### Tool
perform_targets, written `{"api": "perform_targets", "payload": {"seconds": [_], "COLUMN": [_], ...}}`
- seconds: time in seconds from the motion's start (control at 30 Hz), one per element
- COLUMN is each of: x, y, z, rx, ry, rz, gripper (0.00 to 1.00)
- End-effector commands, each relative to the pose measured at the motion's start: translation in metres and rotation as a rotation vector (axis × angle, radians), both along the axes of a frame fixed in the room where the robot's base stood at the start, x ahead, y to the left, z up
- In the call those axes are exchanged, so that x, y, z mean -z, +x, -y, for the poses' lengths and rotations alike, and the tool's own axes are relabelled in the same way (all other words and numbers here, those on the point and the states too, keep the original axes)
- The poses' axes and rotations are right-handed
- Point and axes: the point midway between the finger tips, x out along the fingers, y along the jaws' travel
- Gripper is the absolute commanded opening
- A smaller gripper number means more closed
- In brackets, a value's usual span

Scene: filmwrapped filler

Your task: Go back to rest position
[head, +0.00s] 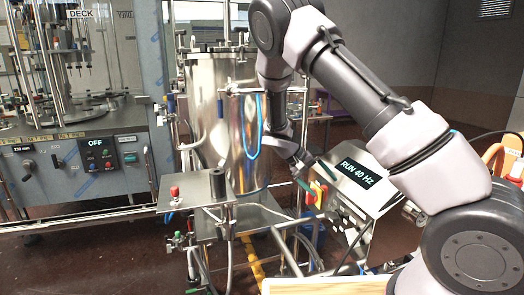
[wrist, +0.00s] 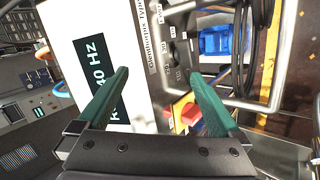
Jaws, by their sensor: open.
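My gripper (head: 311,176) is open, its two green fingers apart with nothing between them. In the head view it hangs at the front left of a grey control box (head: 360,168) whose display (head: 357,174) reads "RUN 40 Hz". A red and yellow switch (head: 317,194) on the box is just below the fingers. In the wrist view the fingers (wrist: 156,95) spread over the box face, with the display (wrist: 97,75) by the left finger and the switch (wrist: 183,113) by the right finger. I cannot tell whether a finger touches the switch.
A tall steel tank (head: 222,110) stands left of my arm. A small metal shelf (head: 196,192) carries a red button (head: 174,191). A filler machine (head: 80,150) with a display reading "OFF" (head: 95,143) fills the left. Pipes and hoses run below the box.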

Motion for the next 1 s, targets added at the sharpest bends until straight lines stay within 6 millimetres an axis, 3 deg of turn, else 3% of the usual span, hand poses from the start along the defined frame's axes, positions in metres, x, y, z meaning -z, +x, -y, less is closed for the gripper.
{"api": "perform_targets", "payload": {"seconds": [0.03, 0.47, 0.7, 1.0], "x": [-0.018, -0.155, -0.230, -0.301], "y": [-0.005, -0.067, -0.116, -0.192], "z": [0.005, 0.029, 0.041, 0.050], "rx": [0.037, 0.202, 0.214, 0.166], "ry": [0.068, 0.562, 0.778, 0.952], "rz": [0.005, 0.111, 0.242, 0.461], "gripper": [1.00, 1.00, 1.00, 1.00]}}
